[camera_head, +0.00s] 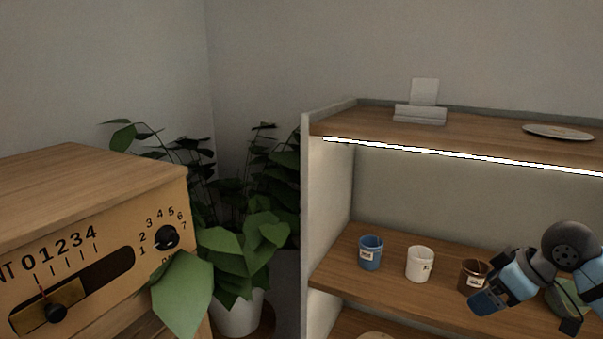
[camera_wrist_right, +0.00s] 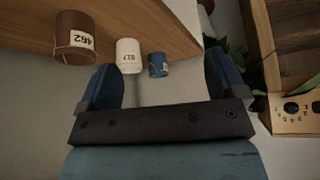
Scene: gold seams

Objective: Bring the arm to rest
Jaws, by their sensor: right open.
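My right arm comes in from the right in the head view, in front of the shelf unit. Its gripper (camera_head: 497,297) shows just below and right of the brown cup and looks apart from it, though the depth is hard to judge. In the right wrist view the gripper (camera_wrist_right: 163,82) has its two blue fingers spread wide with nothing between them. The white cup (camera_wrist_right: 128,56) and blue cup (camera_wrist_right: 158,65) show beyond the fingers, and the brown cup (camera_wrist_right: 75,38) is to the left. My left gripper is not in view.
On the lit shelf (camera_head: 335,275) stand the same cups, blue (camera_head: 370,253), white (camera_head: 419,264) and brown (camera_head: 472,275). A green bowl (camera_head: 566,297) is partly hidden by my right arm. A wooden cabinet with dials (camera_head: 110,205) and a potted plant (camera_head: 240,250) stand left.

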